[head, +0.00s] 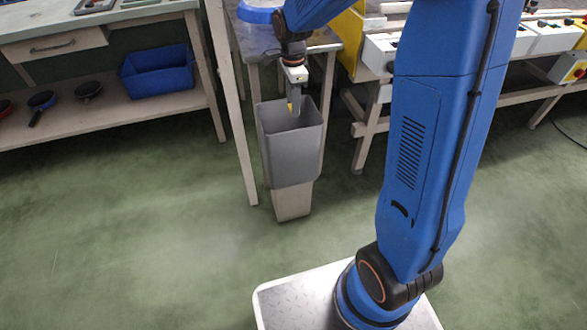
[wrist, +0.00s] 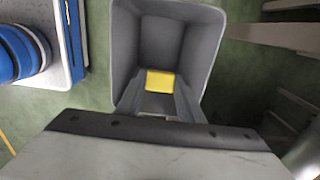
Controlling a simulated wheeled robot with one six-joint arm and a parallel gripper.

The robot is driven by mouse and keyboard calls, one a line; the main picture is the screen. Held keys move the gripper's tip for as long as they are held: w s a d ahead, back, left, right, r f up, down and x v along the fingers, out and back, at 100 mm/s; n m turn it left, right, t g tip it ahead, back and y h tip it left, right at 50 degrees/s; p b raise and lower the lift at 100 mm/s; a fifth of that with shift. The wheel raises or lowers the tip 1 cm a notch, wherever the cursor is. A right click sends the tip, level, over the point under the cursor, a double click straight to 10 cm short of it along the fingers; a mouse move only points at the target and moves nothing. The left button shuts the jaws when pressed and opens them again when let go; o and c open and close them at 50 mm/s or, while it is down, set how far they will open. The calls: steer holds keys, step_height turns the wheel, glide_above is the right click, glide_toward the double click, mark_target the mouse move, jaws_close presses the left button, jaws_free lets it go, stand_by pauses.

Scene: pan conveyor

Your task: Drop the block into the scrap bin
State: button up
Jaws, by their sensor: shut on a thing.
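The grey scrap bin (head: 292,160) stands between the tables, with its open top facing up. My gripper (head: 294,103) points down over the bin's mouth and is shut on the yellow block (head: 290,107). In the wrist view the yellow block (wrist: 160,80) shows at the fingertips, inside the outline of the bin's opening (wrist: 124,50). The lower part of the bin's inside is partly hidden by the gripper and block. I cannot tell exactly how deep the fingertips are relative to the rim.
A beige stand (head: 293,203) is under the bin. A workbench with a lower shelf holding a blue crate (head: 157,72) and several pans is at the left. White control boxes (head: 379,53) sit on a bench at the right. The green floor in front is clear.

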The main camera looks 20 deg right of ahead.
steer(key=shift+f, duration=0.25)
steer(key=o, duration=1.1)
steer(key=shift+r, duration=0.1)
step_height(320, 180, up, 17)
steer(key=shift+s+r, duration=0.1)
steer(key=shift+r, duration=0.05)
